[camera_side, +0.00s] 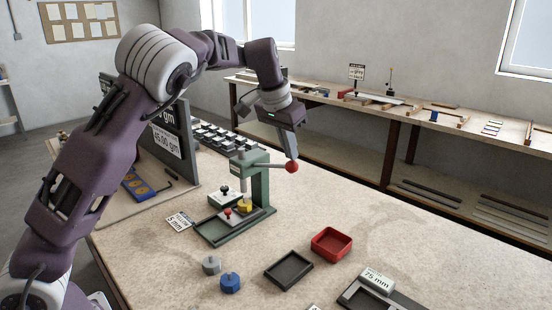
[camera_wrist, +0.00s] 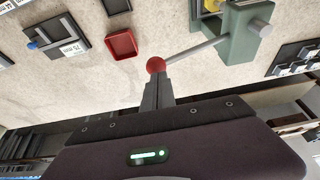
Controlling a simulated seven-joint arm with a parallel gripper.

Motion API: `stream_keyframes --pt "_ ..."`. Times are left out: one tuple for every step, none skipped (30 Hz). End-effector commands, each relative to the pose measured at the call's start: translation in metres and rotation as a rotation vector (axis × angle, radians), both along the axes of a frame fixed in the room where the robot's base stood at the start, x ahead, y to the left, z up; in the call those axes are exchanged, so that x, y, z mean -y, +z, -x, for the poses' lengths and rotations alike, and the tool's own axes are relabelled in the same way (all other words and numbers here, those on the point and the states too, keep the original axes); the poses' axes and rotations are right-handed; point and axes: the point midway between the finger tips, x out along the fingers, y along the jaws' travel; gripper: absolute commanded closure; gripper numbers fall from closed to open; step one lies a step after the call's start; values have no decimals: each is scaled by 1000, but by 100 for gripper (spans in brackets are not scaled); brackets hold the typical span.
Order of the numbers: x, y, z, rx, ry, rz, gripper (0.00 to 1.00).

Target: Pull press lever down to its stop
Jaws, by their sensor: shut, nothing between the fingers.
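The green press (camera_side: 260,187) stands on the table, with a yellow hexagonal piece (camera_side: 244,205) under its ram. Its grey lever rod (camera_wrist: 200,48) runs out sideways to a red ball knob (camera_side: 292,167). In the side view the lever lies near level, its knob end slightly lower. My gripper (camera_side: 290,154) is shut, fingers pointing down, with its tips right at the top of the red knob. In the wrist view the shut fingertips (camera_wrist: 157,84) meet the knob's near edge; whether they touch it I cannot tell. Nothing is between the fingers.
A red tray (camera_side: 331,244), a dark tray (camera_side: 289,270), a grey weight (camera_side: 211,265) and a blue weight (camera_side: 230,283) sit in front of the press. A 75 mm fixture (camera_side: 372,287) is at front right. A display panel (camera_side: 182,147) stands behind left. Table right of the knob is clear.

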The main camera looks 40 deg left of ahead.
Motion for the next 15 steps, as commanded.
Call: stream_keyframes --pt "1 -3 0 -1 0 0 100" --pt "2 -4 0 -1 0 0 100" --pt "2 -5 0 -1 0 1 100" --pt "3 -5 0 -1 0 0 100" --pt "3 -6 0 -1 0 0 100" --pt "3 -5 0 -1 0 0 100" --pt "3 -5 0 0 0 0 100" --pt "3 -5 0 0 0 0 100" --pt "3 -5 0 0 0 0 100" --pt "3 -5 0 0 0 0 100" --pt "3 -5 0 0 0 0 100" --pt "3 -6 0 0 0 0 100" --pt "3 -6 0 0 1 0 100" --pt "3 -7 0 0 1 0 100" --pt "4 -8 0 0 1 0 100"
